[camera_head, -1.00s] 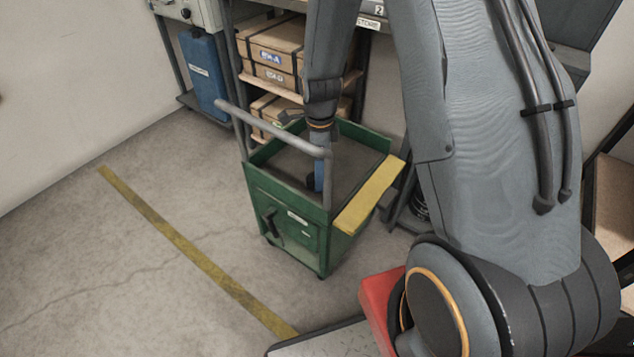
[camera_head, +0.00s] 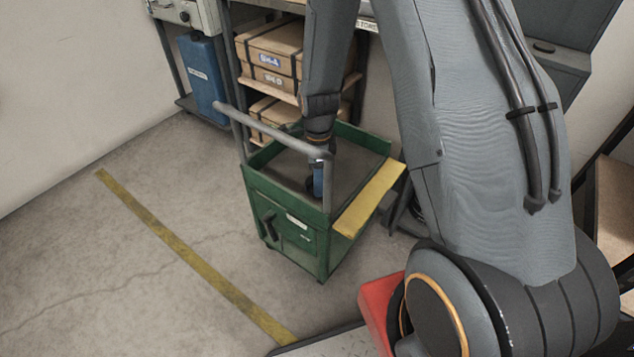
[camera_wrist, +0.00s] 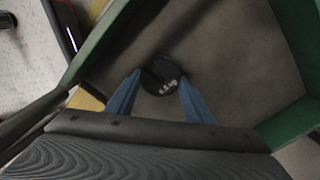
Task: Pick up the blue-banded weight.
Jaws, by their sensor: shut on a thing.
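The weight (camera_wrist: 161,88) is a dark round piece with a small white marking on top, seen in the wrist view. Its blue band cannot be made out. My gripper (camera_wrist: 160,77) has two blue fingers, one on each side of the weight, and is shut on it. In the head view my gripper (camera_head: 318,180) reaches down into the open top of the green cart (camera_head: 350,247), behind the grey handle. The weight is mostly hidden there, so I cannot tell whether it touches the cart's tray.
The cart's grey handle (camera_head: 272,129) stands close to my gripper, and green walls surround the tray. A yellow ledge (camera_head: 369,199) is on the cart's right. Behind stands a shelf with strapped boxes (camera_head: 270,64). A blue container (camera_head: 203,78) is at back left. The left floor is clear.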

